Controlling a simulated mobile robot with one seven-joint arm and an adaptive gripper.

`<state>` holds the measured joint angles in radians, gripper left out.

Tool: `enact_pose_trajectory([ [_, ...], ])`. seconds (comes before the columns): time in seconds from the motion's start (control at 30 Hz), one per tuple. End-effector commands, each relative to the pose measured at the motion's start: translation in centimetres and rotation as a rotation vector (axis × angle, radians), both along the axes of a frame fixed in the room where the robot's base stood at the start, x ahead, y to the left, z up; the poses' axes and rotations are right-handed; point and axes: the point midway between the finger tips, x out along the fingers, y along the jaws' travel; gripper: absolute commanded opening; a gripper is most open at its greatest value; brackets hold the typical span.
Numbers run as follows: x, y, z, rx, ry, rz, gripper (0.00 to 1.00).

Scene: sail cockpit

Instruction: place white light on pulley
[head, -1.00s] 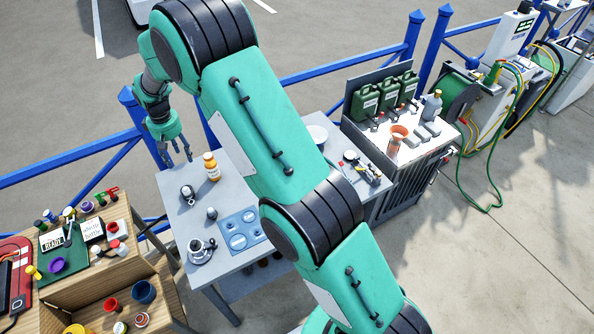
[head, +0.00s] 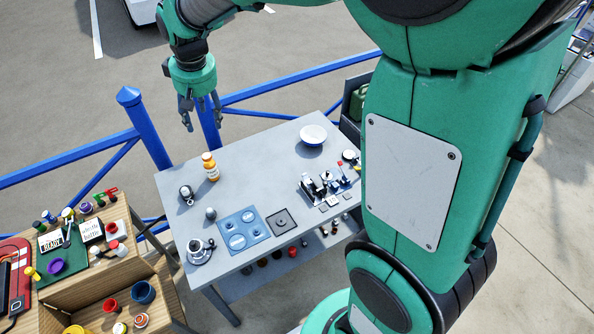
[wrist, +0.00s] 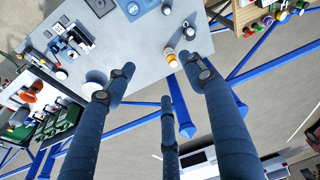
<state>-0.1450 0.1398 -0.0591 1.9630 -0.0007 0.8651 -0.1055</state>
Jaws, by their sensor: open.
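My gripper (head: 200,112) hangs open and empty above the far left edge of the grey table (head: 275,160), past the orange bottle; its spread fingers also show in the wrist view (wrist: 160,82). Nothing is between the fingers. A dark round piece with a pale face (head: 187,193) stands at the table's left, and a small dark ball-like piece (head: 211,213) is near it. A silver and dark round fitting (head: 200,250) sits at the front left corner. A white-topped round piece (head: 349,155) is at the right. I cannot tell for sure which is the white light or the pulley.
An orange bottle (head: 210,167) stands on the table, near the fingers in the wrist view (wrist: 171,57). A white bowl (head: 313,135), a blue panel (head: 243,229) and a black-and-white device (head: 320,184) lie further right. A blue railing (head: 145,125) runs behind. My arm hides the right side.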

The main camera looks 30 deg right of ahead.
Motion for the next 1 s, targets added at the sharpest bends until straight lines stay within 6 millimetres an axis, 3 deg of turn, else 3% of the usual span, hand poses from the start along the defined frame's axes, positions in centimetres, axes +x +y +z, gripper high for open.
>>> enact_pose_trajectory([
  [0.2,-5.3,-2.2,3.5,0.01,-0.043,-0.039,0.54],
  [0.5,-12.6,-4.6,6.6,0.022,-0.095,-0.09,0.54],
  [1.0,-24.8,-7.7,8.1,0.041,-0.184,-0.174,0.54],
])
